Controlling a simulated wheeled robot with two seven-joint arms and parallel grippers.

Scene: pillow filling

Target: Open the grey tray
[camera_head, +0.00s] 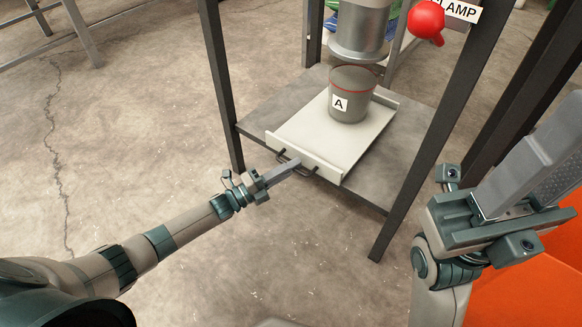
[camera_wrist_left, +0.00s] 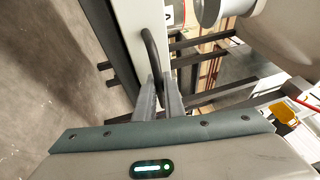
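The grey tray (camera_head: 311,133) is a pale flat slab on the dark shelf of a metal stand, with a raised front panel and a dark bar handle (camera_head: 311,172). A grey cup marked A (camera_head: 350,108) with a red rim line stands on it. My left gripper (camera_head: 297,162) is at the handle. In the left wrist view, the handle (camera_wrist_left: 149,45) runs down between the two fingertips (camera_wrist_left: 160,82), with a gap visible between the fingers. My right gripper (camera_head: 535,150) is raised at the right, away from the tray; its finger gap is unclear.
A metal cylinder (camera_head: 359,28) hangs above the cup. A red knob (camera_head: 426,19) sits beside a partly hidden "AMP" sign (camera_head: 462,10). Dark stand legs (camera_head: 222,80) flank the tray. An orange surface (camera_head: 520,290) lies at lower right. The floor in front is clear.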

